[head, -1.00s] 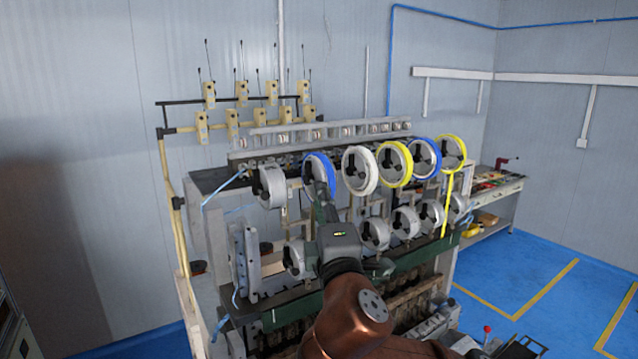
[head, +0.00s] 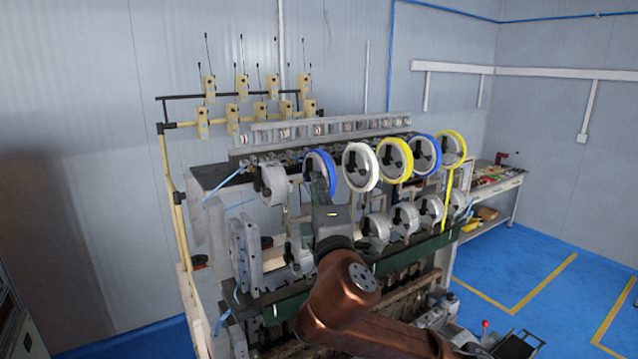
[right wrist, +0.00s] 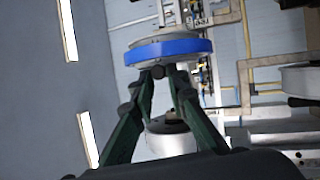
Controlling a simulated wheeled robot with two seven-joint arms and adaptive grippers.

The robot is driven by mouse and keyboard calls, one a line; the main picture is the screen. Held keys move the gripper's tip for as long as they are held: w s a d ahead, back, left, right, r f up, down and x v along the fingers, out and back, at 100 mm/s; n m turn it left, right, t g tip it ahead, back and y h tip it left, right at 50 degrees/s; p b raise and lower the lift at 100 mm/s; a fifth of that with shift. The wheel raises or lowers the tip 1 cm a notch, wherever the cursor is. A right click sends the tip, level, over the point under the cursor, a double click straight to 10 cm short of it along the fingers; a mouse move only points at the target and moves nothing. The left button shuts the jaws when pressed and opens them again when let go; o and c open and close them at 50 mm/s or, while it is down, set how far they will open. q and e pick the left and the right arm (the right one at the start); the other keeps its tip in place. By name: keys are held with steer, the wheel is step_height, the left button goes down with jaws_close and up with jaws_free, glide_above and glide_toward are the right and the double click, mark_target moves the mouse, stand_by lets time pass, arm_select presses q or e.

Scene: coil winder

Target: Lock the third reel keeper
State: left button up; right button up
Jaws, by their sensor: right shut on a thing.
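The upper row of reels runs across the winder, with a bare grey hub (head: 271,186) at the left. Beside it is a blue-rimmed reel (head: 309,166), then a white reel (head: 372,178). The blue reel also shows edge-on in the right wrist view (right wrist: 170,50). My right gripper (head: 327,192) reaches up to the front of this blue reel. In the right wrist view, its green fingers (right wrist: 164,76) close on a small dark keeper (right wrist: 158,71) at the reel's centre. The fingertips partly hide the keeper, so its locked state cannot be told. My left gripper is out of view.
A yellow reel (head: 407,158), another blue reel (head: 437,157) and a second yellow one (head: 463,147) continue the row rightward. Grey hubs (head: 405,217) stand close below.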

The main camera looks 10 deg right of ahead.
steer(key=shift+s+d, duration=0.15)
steer(key=shift+d, duration=0.15)
steer(key=shift+c, duration=0.4)
steer(key=shift+s+d+r, duration=0.1)
steer(key=shift+s+d, duration=0.2)
steer(key=shift+s, duration=0.55)
steer(key=o, duration=0.4)
steer(key=shift+o, duration=1.1)
steer(key=shift+s+d, duration=0.1)
steer(key=shift+d, duration=0.1)
steer(key=shift+a, duration=0.25)
